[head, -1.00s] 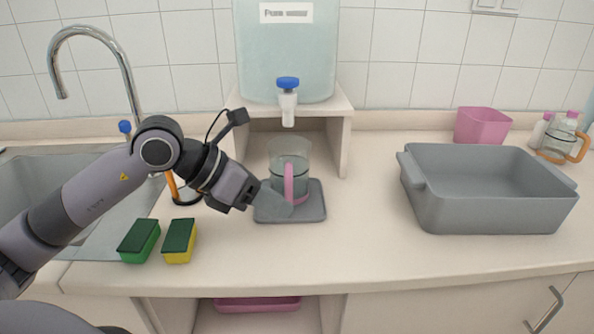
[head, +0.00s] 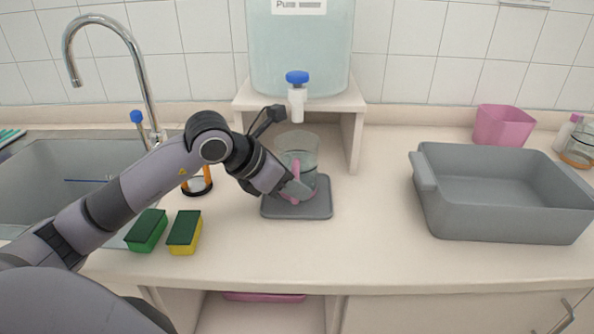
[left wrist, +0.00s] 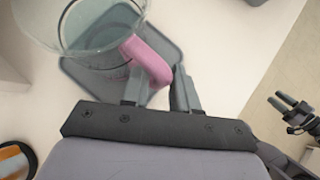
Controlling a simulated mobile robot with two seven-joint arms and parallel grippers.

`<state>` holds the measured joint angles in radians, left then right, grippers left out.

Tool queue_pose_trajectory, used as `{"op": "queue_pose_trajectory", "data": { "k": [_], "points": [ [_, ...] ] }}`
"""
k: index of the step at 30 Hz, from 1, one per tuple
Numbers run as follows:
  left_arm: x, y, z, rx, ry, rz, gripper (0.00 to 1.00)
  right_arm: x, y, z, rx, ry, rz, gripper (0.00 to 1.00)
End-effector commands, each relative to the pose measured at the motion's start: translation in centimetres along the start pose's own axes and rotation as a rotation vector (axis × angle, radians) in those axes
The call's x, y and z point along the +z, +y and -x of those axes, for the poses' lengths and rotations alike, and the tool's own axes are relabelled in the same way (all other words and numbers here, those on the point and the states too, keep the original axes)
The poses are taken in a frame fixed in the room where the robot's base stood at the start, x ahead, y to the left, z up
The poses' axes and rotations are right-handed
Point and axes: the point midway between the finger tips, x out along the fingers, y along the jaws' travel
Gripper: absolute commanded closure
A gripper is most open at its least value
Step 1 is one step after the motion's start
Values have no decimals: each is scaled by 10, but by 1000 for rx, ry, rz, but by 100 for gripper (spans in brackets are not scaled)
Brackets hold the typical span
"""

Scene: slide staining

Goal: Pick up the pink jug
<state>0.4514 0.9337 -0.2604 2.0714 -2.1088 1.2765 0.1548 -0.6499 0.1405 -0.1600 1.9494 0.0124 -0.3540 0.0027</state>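The pink jug, a clear glass jug with a pink handle (head: 296,172), stands upright on a grey mat (head: 318,208) under the dispenser tap. Its handle faces my left gripper (head: 296,187). In the left wrist view the jug's glass body (left wrist: 92,30) is at the upper left. There, the two grey fingers of my left gripper (left wrist: 160,88) are apart, with bare counter showing between them.
The dispenser tap (head: 297,103) hangs just above the jug, with the stand's legs (head: 352,140) close by. Green (head: 147,230) and yellow (head: 185,232) sponges lie below my left arm. A grey tub (head: 490,212) and pink container (head: 503,125) stand right. Counter between is clear.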

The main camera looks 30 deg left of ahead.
Motion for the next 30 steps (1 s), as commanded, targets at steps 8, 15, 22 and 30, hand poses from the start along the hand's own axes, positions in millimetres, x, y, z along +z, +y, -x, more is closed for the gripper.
{"op": "queue_pose_trajectory", "data": {
  "k": [8,15,22,30],
  "points": [
    [0,0,-5,0,0,-1,72,0,0,0,0,0,0,57],
    [0,0,-5,0,0,-1,100,0,0,0,1,-1,-1,57],
    [2,0,-4,1,-6,-3,100,0,0,0,1,-1,-1,57],
    [7,5,2,2,-5,-2,100,-4,0,3,1,-1,-1,57]
  ]
}}
